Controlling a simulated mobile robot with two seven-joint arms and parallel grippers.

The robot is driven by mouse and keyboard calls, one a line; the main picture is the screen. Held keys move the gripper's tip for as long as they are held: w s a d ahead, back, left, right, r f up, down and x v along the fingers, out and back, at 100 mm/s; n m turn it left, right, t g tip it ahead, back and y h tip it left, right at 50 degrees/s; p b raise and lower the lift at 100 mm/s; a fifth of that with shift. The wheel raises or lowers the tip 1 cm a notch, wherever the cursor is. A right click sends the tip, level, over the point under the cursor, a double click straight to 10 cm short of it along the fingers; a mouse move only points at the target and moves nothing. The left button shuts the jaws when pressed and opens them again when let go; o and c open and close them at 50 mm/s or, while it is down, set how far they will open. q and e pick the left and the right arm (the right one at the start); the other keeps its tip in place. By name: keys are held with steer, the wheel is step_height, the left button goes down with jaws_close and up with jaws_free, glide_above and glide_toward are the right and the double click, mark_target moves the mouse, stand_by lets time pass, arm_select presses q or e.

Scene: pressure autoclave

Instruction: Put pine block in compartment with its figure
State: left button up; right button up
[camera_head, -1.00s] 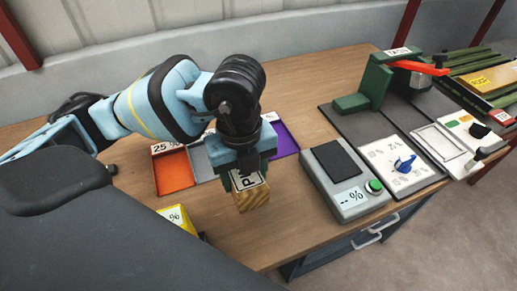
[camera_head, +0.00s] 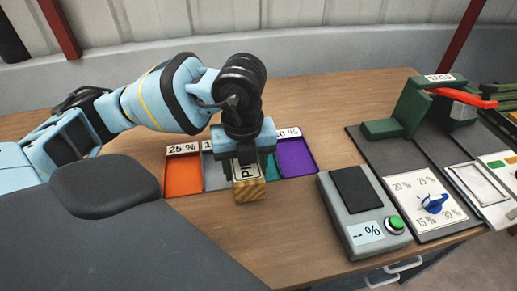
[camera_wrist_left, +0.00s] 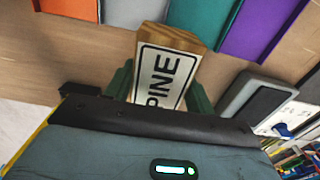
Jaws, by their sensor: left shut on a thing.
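My left gripper (camera_head: 246,160) is shut on the pine block (camera_head: 250,190), a light wood block with a white "PINE" label. It holds the block in front of and above a row of coloured compartments; the exact height is hard to tell. The label also shows in the left wrist view (camera_wrist_left: 165,76) between the green fingers. The row has an orange compartment (camera_head: 183,176) marked 25 %, a grey one (camera_head: 213,177), a teal one (camera_head: 271,168) and a purple one (camera_head: 297,158). The gripper hides part of the middle figures. My right gripper is out of view.
A grey meter (camera_head: 345,215) with a dark pad, green button and "-- %" display stands right of the compartments. Further right are a panel with a blue dial (camera_head: 433,203) and a green press with a red lever (camera_head: 462,98). The table behind the compartments is clear.

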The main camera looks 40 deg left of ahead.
arm_select(q)
steer(key=w+a, duration=0.1)
steer(key=w, duration=0.1)
steer(key=w+a, duration=0.1)
steer(key=w, duration=0.2)
steer(key=w+a, duration=0.1)
steer(key=w, duration=0.2)
steer(key=shift+a+f, duration=0.15)
steer(key=shift+f, duration=0.2)
steer(key=shift+w, duration=0.15)
steer(key=shift+w+a, duration=0.15)
steer(key=shift+w, duration=0.15)
steer(key=shift+f, duration=1.8)
steer(key=shift+f, duration=0.1)
steer(key=shift+f, duration=0.1)
steer(key=o, duration=1.1)
step_height(320, 180, up, 12)
steer(key=shift+r+p, duration=0.2)
steer(key=shift+p, duration=0.25)
